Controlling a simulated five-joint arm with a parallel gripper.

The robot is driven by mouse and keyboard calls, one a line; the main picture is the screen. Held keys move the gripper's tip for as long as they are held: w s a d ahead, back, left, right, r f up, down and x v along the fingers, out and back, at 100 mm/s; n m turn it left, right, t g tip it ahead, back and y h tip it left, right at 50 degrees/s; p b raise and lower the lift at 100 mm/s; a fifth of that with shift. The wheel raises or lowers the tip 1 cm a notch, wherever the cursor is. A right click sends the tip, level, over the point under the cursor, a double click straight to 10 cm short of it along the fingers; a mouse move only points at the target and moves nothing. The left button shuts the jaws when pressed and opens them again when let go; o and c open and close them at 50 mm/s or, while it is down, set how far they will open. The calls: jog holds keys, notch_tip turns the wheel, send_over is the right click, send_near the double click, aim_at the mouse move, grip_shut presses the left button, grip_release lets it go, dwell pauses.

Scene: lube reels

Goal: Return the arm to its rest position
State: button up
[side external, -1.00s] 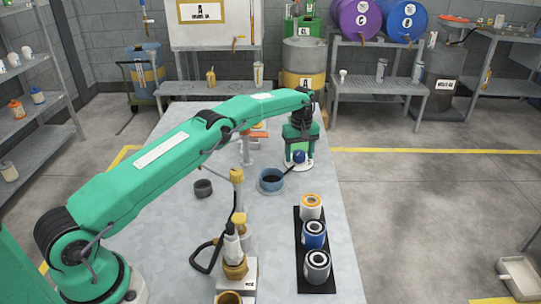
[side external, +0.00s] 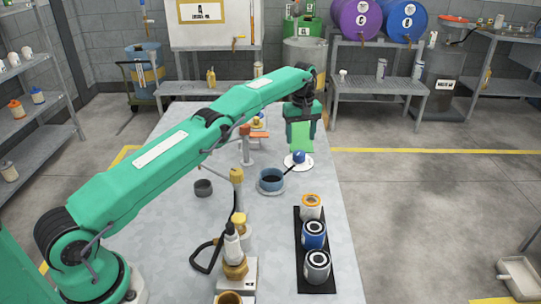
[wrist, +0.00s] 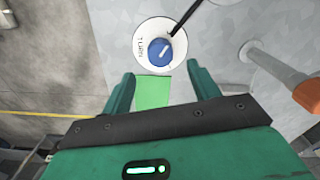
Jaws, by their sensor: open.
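My gripper (side external: 303,122) hangs in the air over the far end of the grey table (side external: 272,230), above and beyond a blue knob (side external: 299,157). In the wrist view its two green fingers stand apart, with nothing held between them (wrist: 162,88). The blue knob (wrist: 160,52) sits on a round white plate (wrist: 147,33) marked TURN, in front of the fingertips. A bright green patch (wrist: 152,91) shows beside the plate, between the fingers; it also shows below my gripper in the side view (side external: 302,138).
A blue-grey cup (side external: 270,181) with a dark rod stands near the knob. A black tray (side external: 301,268) holds three cans at the right. An orange-topped post (side external: 246,145) stands left of my gripper. A small dark ring-shaped cup (side external: 203,188) sits left of it.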

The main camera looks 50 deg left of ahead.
jog(key=shift+r, duration=0.2)
dwell(0.3)
jog(key=shift+r, duration=0.45)
jog(key=s+d+r+m+t, duration=0.15)
jog(key=s+r, duration=0.25)
jog(key=r, duration=0.5)
jog(key=s+d+r+m+t, duration=0.1)
jog(key=s+r+m, duration=0.3)
jog(key=r, duration=0.5)
jog(key=s+d+r+m, duration=0.1)
jog(key=s+r, duration=0.2)
jog(key=s, duration=0.4)
jog(key=s+d+r+m, duration=0.1)
jog(key=s+r, duration=0.1)
jog(key=s, duration=0.5)
jog(key=s+d+f+m+t, duration=0.1)
jog(key=s+f, duration=0.3)
jog(key=s, duration=0.7)
jog(key=s+d+f+m+t, duration=0.1)
jog(key=s+f+m+t, duration=0.1)
jog(key=s, duration=0.9)
notch_tip(320, 180, down, 2)
jog(key=shift+s+f+m, duration=0.1)
jog(key=shift+s+m, duration=0.3)
jog(key=shift+m, duration=0.45)
